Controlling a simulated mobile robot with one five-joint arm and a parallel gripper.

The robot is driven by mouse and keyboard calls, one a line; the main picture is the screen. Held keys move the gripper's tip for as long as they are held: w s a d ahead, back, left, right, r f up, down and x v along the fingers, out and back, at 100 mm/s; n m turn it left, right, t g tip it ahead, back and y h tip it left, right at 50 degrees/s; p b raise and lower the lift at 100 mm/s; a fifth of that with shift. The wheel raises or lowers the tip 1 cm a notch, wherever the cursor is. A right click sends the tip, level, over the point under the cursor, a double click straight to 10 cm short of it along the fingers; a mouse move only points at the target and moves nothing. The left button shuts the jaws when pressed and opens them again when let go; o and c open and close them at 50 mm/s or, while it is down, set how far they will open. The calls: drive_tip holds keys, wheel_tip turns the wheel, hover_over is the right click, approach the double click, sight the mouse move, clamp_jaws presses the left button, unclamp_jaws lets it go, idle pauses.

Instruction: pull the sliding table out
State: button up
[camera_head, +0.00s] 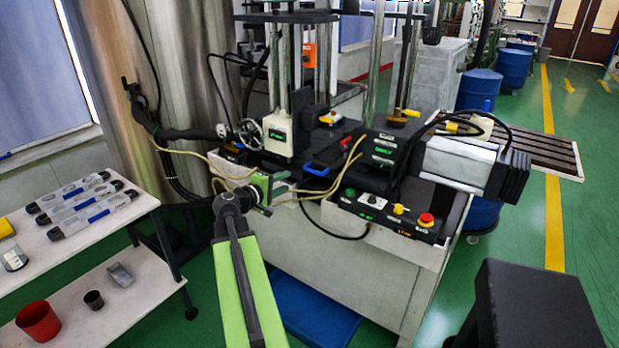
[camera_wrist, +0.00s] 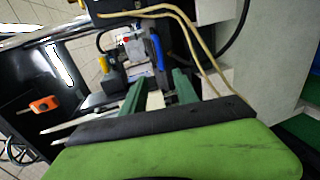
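A blue handle (camera_head: 316,170) sits on the front of the dark sliding table section of the machine, in the head view. It shows as a blue arc (camera_wrist: 157,52) in the upper middle of the wrist view, just beyond my fingertips. My gripper (camera_head: 271,188) is in front of the machine, left of and a little below the handle. In the wrist view the two green fingers of my gripper (camera_wrist: 160,84) are apart, with a gap between them. I see nothing held, and the handle appears ahead of the fingers, not between them. The rest of the sliding table is partly hidden.
Yellowish cables (camera_head: 335,186) hang across the machine front near my gripper. A control panel (camera_head: 385,212) with a red button is at right. A blue mat (camera_head: 315,312) lies on the green floor.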

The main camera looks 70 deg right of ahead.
sight(311, 171)
drive_tip(key=b+x, duration=0.3)
drive_tip(key=x, duration=1.3)
drive_tip(key=shift+d+f, duration=0.15)
drive_tip(key=shift+d, duration=0.1)
clamp_jaws()
drive_tip(key=shift+s, duration=0.1)
idle(0.3)
